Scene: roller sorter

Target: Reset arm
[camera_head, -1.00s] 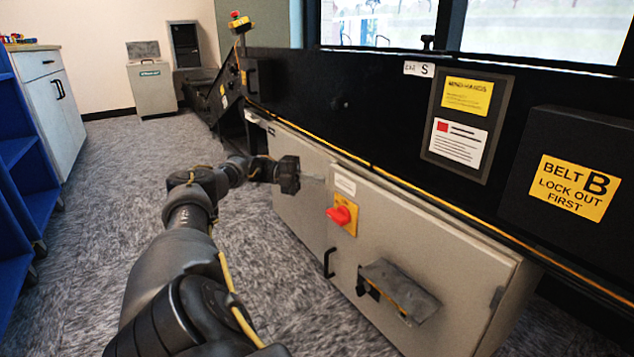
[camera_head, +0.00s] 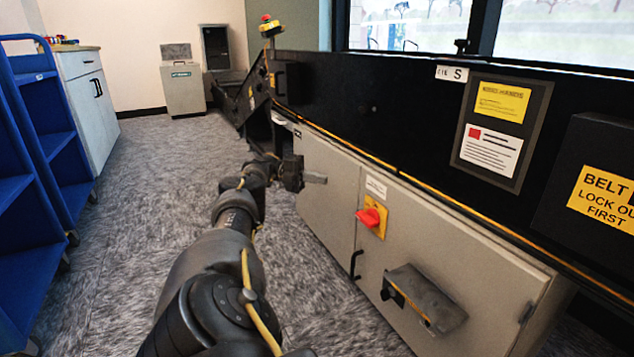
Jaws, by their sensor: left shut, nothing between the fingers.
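My left arm reaches forward from the bottom of the head view. Its dark gripper (camera_head: 312,178) is at the far end, in front of the left door of the grey cabinet (camera_head: 335,205). The gripper is shut with nothing held, and I cannot tell if it touches the door. The red rotary switch (camera_head: 368,217) on its yellow plate is to the right of the gripper and apart from it. My right gripper is out of view.
The black sorter (camera_head: 410,110) runs along the right above the cabinet. Blue shelving carts (camera_head: 30,285) stand at left. The carpet (camera_head: 150,200) between is clear.

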